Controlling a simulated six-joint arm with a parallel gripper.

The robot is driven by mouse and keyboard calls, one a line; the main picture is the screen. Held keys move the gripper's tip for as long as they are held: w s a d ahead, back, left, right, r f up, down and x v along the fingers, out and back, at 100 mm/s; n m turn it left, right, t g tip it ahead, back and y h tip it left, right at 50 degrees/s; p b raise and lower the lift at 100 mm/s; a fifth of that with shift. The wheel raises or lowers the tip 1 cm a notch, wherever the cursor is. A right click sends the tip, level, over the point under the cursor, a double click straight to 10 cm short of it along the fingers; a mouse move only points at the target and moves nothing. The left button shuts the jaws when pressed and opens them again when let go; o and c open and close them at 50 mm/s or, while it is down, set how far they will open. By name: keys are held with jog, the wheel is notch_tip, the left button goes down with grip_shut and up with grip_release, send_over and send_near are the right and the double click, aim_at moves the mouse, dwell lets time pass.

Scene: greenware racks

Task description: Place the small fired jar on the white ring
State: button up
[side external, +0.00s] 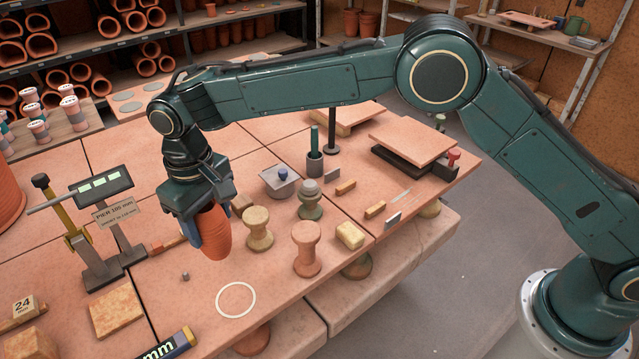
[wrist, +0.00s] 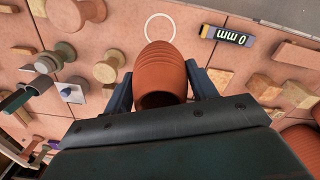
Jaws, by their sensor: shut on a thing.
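My gripper (side external: 206,222) is shut on a small terracotta jar (side external: 214,236) with ridged sides. In the wrist view the jar (wrist: 160,72) sits between the two fingers, its outer end pointing away from the wrist. In the side view it hangs slightly tilted, apparently above the tabletop. The white ring (side external: 236,284) lies flat on the terracotta-coloured table, nearer the front and a little right of the jar. The ring (wrist: 147,27) also shows in the wrist view, just beyond the jar's end. The ring is empty.
Spool-shaped stands, one tan (side external: 257,229) and one orange (side external: 306,248), stand right of the jar. A gauge with a green display (side external: 104,183) stands left.

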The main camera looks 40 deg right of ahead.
aim_at(214, 239)
notch_tip(214, 239, down, 12)
jog(key=shift+f, duration=0.25)
jog(key=shift+f, duration=0.1)
jog(key=shift+f, duration=2.05)
jog(key=shift+f, duration=0.15)
jog(key=o, duration=1.1)
notch_tip(214, 239, up, 12)
jog(key=shift+r, duration=0.15)
